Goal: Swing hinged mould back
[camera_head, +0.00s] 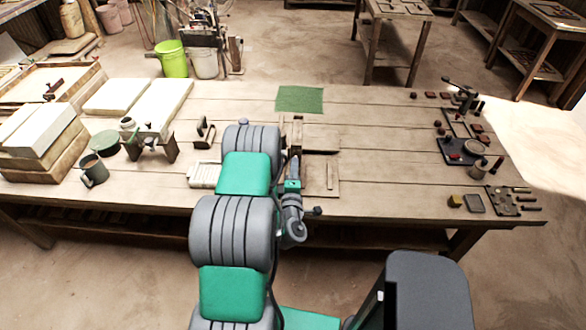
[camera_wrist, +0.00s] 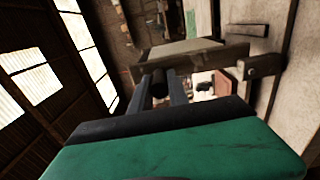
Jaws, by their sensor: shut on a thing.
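The hinged wooden mould (camera_wrist: 195,62) shows in the wrist view as a raised board just past my fingertips, joined at its right to a wooden hinge piece (camera_wrist: 262,66). My gripper (camera_wrist: 159,82) is shut on a dark round handle at the mould's near side. In the head view the mould (camera_head: 298,130) is a narrow upright wooden shape by the middle of the table, and my gripper (camera_head: 294,160) reaches it from the near side. A flat wooden base (camera_head: 325,178) lies beside it on the table. My arm hides part of the mould.
A green mat (camera_head: 300,99) lies behind the mould. White slabs (camera_head: 118,96), a mug (camera_head: 94,170) and a clamp stand (camera_head: 150,148) are at the left. Small tools and a dark tray (camera_head: 456,152) are at the right. The table between mould and tray is clear.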

